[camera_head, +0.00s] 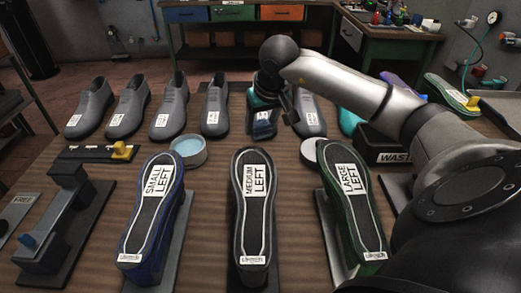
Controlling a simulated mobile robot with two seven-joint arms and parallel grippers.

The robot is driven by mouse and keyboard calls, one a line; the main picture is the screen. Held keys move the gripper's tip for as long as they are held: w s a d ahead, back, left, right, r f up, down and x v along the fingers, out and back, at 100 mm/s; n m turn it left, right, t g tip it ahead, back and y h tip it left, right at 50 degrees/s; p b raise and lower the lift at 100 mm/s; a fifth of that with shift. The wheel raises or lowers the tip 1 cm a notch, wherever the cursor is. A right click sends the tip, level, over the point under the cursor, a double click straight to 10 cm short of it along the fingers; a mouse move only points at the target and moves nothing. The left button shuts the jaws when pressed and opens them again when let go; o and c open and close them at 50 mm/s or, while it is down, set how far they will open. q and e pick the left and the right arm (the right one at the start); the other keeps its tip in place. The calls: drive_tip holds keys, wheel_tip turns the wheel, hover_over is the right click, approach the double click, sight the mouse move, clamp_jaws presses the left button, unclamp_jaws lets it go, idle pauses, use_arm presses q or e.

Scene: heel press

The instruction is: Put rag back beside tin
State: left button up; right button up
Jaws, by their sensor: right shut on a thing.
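The rag (254,99) looks like the teal cloth at my right gripper (277,103), above the back row of shoes. The gripper and wrist cover much of it. My right gripper is shut on the rag, and its arm reaches in from the right. The open round tin (188,151), with pale blue contents, stands on the table to the left of and nearer than the gripper. My left gripper is out of view.
Grey shoes (168,104) line the back of the wooden table (215,190). Blue, black and green labelled soles (253,215) stand in front on stands. A black waste bin (392,157) is at right.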

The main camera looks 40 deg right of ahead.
wheel_tip(320, 180, down, 7)
drive_tip(key=shift+f+b, duration=0.15)
drive_tip(key=shift+b, duration=0.25)
drive_tip(key=shift+f, duration=0.1)
drive_tip(key=o, duration=1.2)
drive_tip(key=p+v, duration=0.1)
drive_tip(key=v, duration=1.1)
drive_tip(key=shift+a+p, duration=0.1)
drive_tip(key=shift+p, duration=0.2)
